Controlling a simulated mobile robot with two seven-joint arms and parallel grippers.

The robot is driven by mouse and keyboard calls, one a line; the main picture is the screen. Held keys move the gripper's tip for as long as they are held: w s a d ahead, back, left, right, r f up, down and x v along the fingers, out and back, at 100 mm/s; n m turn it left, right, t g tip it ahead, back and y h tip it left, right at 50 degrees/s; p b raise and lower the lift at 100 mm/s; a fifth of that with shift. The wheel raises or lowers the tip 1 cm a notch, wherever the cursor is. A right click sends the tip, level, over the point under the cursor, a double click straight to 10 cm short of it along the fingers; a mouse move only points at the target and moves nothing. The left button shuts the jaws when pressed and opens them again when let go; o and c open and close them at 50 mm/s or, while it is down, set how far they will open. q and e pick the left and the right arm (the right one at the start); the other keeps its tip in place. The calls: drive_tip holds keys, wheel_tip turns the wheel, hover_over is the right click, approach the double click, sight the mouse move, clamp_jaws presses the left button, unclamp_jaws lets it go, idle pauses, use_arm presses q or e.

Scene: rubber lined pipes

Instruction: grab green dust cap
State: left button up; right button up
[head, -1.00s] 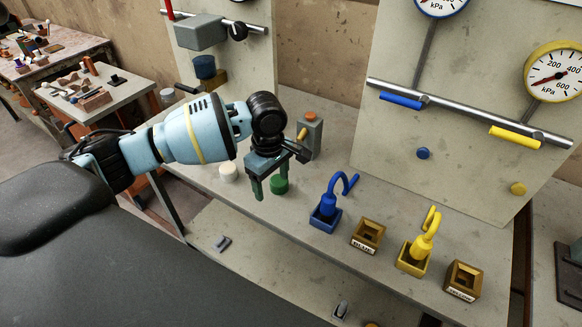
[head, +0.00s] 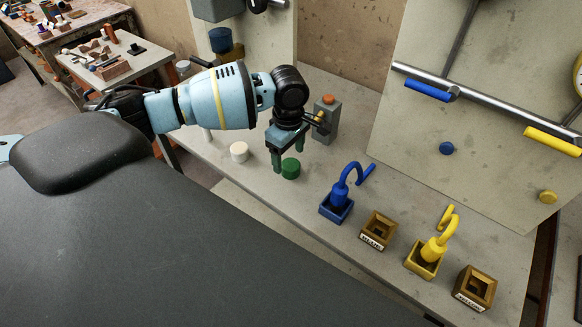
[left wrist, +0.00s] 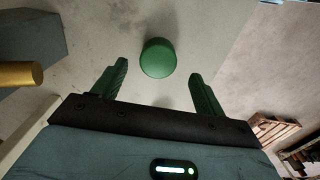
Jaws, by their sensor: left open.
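The green dust cap (head: 291,168) stands on the grey bench, a short squat cylinder. In the left wrist view the green cap (left wrist: 158,58) lies ahead of and between the two spread fingers, touching neither. My left gripper (head: 288,160) points down close to the cap, open and empty. In the left wrist view its green fingertips (left wrist: 155,80) stand apart with a clear gap. In the head view the fingers partly overlap the cap's surroundings, so the exact height above the bench is hard to tell. My right gripper is not in view.
A white cap (head: 239,151) stands left of the green one. A grey box with an orange button (head: 327,120) stands close behind my gripper. Blue (head: 337,207) and yellow (head: 422,262) hooked fittings in holders and two brown boxes (head: 378,231) stand to the right.

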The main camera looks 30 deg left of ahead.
sight(291, 164)
use_arm(q)
drive_tip(key=f, duration=0.4)
drive_tip(key=shift+w+d+f, duration=0.1)
drive_tip(key=shift+w+d, duration=0.1)
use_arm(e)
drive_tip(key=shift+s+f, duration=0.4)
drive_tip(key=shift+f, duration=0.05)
use_arm(q)
drive_tip(key=c, duration=1.2)
